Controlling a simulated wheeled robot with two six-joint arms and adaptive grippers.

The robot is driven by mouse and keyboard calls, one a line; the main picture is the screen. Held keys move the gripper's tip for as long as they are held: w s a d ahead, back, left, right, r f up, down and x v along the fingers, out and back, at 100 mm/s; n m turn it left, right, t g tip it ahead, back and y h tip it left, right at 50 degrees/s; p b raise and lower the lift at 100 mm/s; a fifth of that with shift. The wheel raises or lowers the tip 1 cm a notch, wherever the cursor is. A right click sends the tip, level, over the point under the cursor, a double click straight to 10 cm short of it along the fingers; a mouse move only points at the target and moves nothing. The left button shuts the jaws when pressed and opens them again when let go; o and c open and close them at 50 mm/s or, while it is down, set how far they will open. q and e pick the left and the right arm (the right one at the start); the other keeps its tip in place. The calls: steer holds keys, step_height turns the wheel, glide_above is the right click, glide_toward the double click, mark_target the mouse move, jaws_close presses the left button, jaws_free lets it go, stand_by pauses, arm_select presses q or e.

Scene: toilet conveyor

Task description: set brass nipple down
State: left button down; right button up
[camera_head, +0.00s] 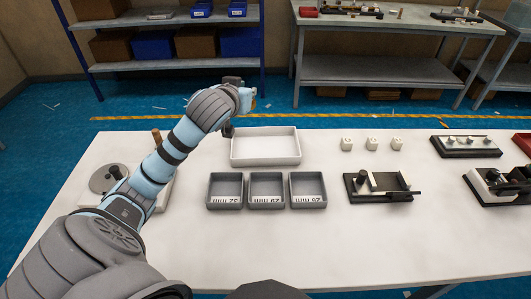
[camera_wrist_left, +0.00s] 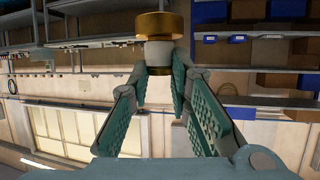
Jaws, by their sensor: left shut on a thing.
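My left gripper (camera_head: 244,98) reaches over the back left of the white tray, raised above the table. In the left wrist view, its green-padded fingers (camera_wrist_left: 160,85) are shut on the brass nipple (camera_wrist_left: 155,25). The nipple has a wide gold end and a pale grey collar at the fingertips. In the head view only a small brassy patch (camera_head: 253,103) shows beside the gripper; the rest is hidden. The white tray (camera_head: 265,162) looks empty. Three grey bins stand in front of it: left (camera_head: 225,206), middle (camera_head: 267,206) and right (camera_head: 308,205), with size labels. They look empty.
A round grey disc fixture (camera_head: 108,178) stands at the left under my arm. Several white cubes (camera_head: 371,143) sit right of the tray. Black fixtures (camera_head: 381,196) stand on the right side. The table front (camera_head: 300,250) is clear. Shelves (camera_head: 165,65) stand behind.

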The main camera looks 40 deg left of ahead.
arm_select(q)
steer(key=shift+s+a+f+n+g+y+b, duration=0.2)
steer(key=shift+a+f+n+y, duration=0.1)
steer(key=shift+f, duration=0.25)
steer(key=shift+s+a+f+n+g+y+b, duration=0.1)
steer(key=shift+a+f+n+y+b, duration=0.15)
steer(key=shift+f, duration=0.25)
step_height(320, 180, down, 18)
steer(key=b, duration=0.4)
steer(key=shift+r+b, duration=0.2)
steer(key=shift+b, duration=0.1)
steer(key=c, duration=1.5)
jaws_free()
steer(key=shift+r, duration=0.1)
steer(key=p+v, duration=0.2)
steer(key=v, duration=1)
steer(key=shift+r+p, duration=0.1)
steer(key=shift+p, duration=0.3)
steer(key=shift+w, duration=0.1)
